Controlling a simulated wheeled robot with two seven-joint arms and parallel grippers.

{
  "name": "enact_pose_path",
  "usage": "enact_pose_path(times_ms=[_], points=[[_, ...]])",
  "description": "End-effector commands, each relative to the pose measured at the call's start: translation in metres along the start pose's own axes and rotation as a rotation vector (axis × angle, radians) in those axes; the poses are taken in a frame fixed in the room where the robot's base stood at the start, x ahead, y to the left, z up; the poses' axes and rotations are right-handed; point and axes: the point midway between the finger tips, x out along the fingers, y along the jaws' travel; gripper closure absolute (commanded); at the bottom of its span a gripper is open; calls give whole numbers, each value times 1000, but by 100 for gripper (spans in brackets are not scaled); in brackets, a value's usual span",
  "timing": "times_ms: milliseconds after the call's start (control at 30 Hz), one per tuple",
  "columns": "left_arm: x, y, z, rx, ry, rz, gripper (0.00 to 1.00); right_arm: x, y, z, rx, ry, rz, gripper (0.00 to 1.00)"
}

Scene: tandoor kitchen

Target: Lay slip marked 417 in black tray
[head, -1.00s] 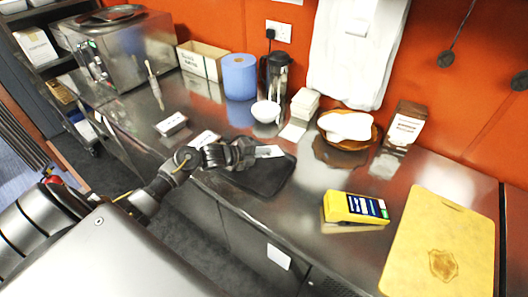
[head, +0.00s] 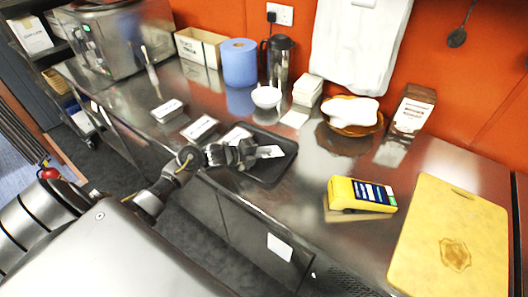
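The black tray (head: 272,178) lies flat on the steel counter near its front edge. My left gripper (head: 250,153) is low over the tray's left part. A small white slip (head: 270,152) sticks out at its fingertips over the tray and appears held. I cannot tell whether it touches the tray floor, and its marking is too small to read. Other white slips or slip stacks lie to the left: one by the tray's back left corner (head: 236,135), one further left (head: 199,128), and one beyond that (head: 167,111). My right gripper is not in view.
A yellow card terminal (head: 345,193) and a yellow cutting board (head: 440,225) lie to the right. Behind are a blue roll (head: 239,62), a white bowl (head: 266,97), a dark flask (head: 280,60) and a basket with white cloth (head: 350,112). Bare counter separates tray and terminal.

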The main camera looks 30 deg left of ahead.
Motion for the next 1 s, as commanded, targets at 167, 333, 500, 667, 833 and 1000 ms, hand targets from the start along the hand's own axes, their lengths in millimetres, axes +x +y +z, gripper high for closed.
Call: enact_pose_path(times_ms=[167, 333, 500, 667, 833, 1000], points=[[0, 0, 0, 0, 0, 0, 100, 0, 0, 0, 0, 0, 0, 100], [0, 0, 0, 0, 0, 0, 85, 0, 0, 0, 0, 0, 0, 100], [0, 0, 0, 0, 0, 0, 73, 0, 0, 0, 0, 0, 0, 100], [0, 0, 0, 0, 0, 0, 73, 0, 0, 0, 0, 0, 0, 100], [-5, 2, 0, 0, 0, 1, 73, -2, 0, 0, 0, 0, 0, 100], [-14, 5, 0, 0, 1, 2, 73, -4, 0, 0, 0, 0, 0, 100]])
